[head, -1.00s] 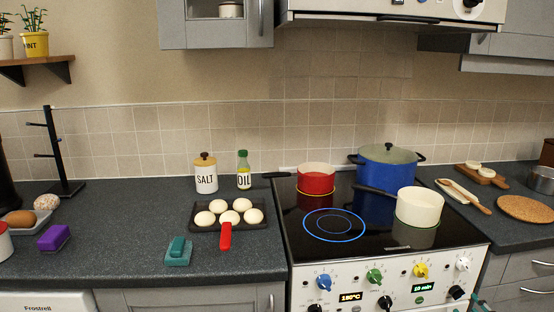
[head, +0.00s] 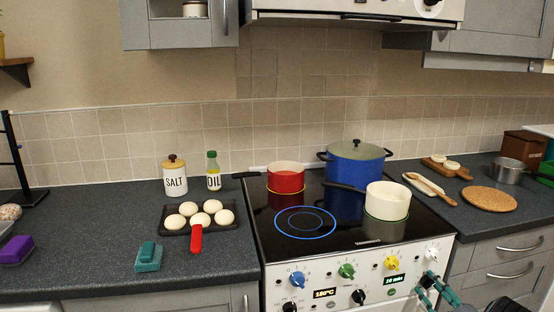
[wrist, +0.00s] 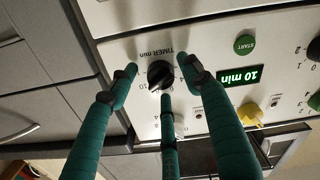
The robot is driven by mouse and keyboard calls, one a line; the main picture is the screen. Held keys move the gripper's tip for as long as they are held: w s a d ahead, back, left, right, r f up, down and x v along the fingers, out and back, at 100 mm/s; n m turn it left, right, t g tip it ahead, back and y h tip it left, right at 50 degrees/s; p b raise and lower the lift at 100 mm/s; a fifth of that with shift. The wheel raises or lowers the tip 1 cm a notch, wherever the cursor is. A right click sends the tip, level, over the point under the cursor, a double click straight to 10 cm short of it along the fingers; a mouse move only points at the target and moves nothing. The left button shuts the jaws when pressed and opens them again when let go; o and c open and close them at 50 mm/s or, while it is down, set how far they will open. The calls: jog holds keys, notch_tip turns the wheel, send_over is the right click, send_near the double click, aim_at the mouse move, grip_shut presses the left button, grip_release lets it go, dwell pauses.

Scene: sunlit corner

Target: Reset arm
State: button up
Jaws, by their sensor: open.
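My gripper (head: 431,287) is at the lower right of the head view, in front of the stove's control panel. Its teal fingers are spread. In the wrist view my gripper (wrist: 158,78) has its fingers apart around the black timer knob (wrist: 159,74), with nothing visibly held. I cannot tell whether any finger touches the knob. In the head view the fingers cover the knob.
The stove front carries several other knobs, including a yellow one (head: 392,263). A white pot (head: 388,202), a red pot (head: 286,180) and a blue pot (head: 352,170) stand on the cooktop. Grey drawers (head: 515,255) are to the right.

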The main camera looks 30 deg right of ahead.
jog(key=n, duration=0.6)
jog(key=shift+b, duration=0.4)
jog(key=n+b, duration=0.1)
jog(key=n, duration=0.4)
jog(key=shift+f+n, duration=0.1)
jog(key=shift+n, duration=0.2)
jog(key=shift+n+b, duration=2.05)
jog(key=shift+n, duration=2.95)
jog(key=shift+a, duration=0.1)
